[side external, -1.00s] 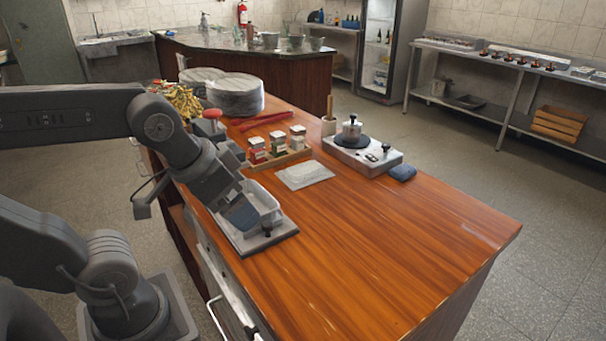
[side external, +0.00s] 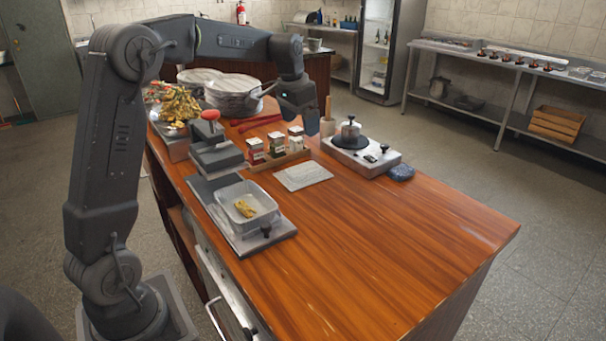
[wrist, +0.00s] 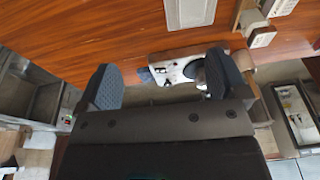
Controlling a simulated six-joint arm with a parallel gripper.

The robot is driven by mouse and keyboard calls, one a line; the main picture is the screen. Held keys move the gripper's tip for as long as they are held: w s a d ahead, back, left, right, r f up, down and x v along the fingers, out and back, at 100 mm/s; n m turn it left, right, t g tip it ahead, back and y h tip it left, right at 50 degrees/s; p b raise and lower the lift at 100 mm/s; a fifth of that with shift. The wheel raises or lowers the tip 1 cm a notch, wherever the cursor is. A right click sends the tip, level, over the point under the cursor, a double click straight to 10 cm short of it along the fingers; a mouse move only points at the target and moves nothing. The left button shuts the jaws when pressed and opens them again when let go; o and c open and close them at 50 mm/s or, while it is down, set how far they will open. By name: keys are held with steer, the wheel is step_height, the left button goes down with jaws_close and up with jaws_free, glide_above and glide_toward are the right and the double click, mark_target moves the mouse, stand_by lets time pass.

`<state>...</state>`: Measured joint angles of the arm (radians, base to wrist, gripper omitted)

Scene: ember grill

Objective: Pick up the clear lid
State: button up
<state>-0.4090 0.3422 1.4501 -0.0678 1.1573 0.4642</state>
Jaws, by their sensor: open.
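A pale, see-through rectangular sheet, which looks like the clear lid (side external: 303,176), lies flat on the wooden counter right of the spice jars. It also shows at the top of the wrist view (wrist: 190,12). A clear tub (side external: 233,193) with yellowish food in it sits on a flat grey base at the counter's left edge. My gripper (side external: 312,128) is raised above the counter beyond the lid, near the spice jars and the hot plate. Its two fingers are apart with nothing between them in the wrist view (wrist: 163,82).
Several spice jars (side external: 276,147) stand in a wooden tray beside the lid. A white hot plate (side external: 350,157) with a metal pot is behind right, with a dark blue cloth (side external: 401,172) beside it. The counter's front right is clear.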

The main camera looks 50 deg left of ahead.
glide_above(303, 168)
steer(key=s, duration=0.2)
steer(key=s+x, duration=0.1)
steer(key=x, duration=0.3)
steer(key=shift+g, duration=0.3)
steer(key=f, duration=0.4)
steer(key=w+f, duration=0.1)
steer(key=f, duration=0.4)
steer(key=w+f, duration=0.1)
steer(key=f, duration=0.4)
steer(key=shift+d, duration=0.1)
steer(key=shift+c, duration=0.2)
steer(key=c, duration=0.9)
steer(key=shift+c, duration=0.2)
